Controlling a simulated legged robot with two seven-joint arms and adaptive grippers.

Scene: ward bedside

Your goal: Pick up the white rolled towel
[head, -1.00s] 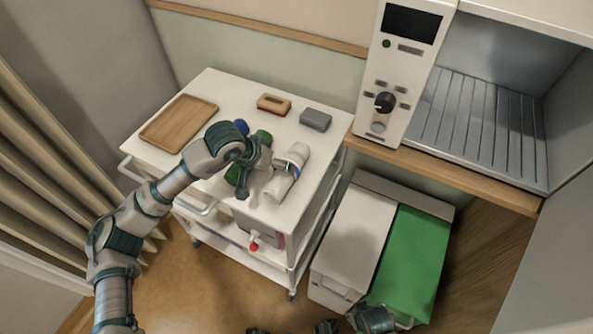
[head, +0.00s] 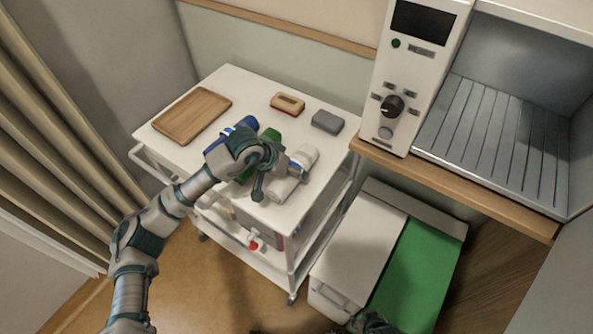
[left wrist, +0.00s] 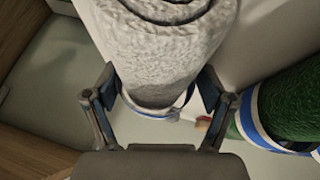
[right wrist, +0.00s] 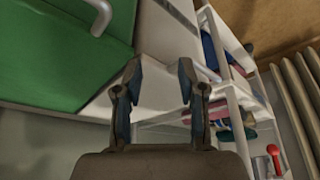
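The white rolled towel (head: 287,188) lies on the top of the white trolley, near its right edge, with a blue and white band around it. My left gripper (head: 284,170) is over the towel and hides part of it. In the left wrist view the towel (left wrist: 165,50) sits between the two fingers of the left gripper (left wrist: 157,90), which are spread wide on either side; whether they touch it is unclear. My right gripper (head: 370,322) shows at the bottom edge of the head view. In the right wrist view the right gripper (right wrist: 158,85) is open and empty.
A green roll (head: 270,136) and a blue roll (head: 245,123) lie left of the towel. The trolley (head: 235,85) also bears a wooden tray (head: 192,115), a red-and-cream block (head: 288,103) and a grey block (head: 327,121). A bin with white (head: 358,240) and green (head: 418,270) lids stands to the right.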

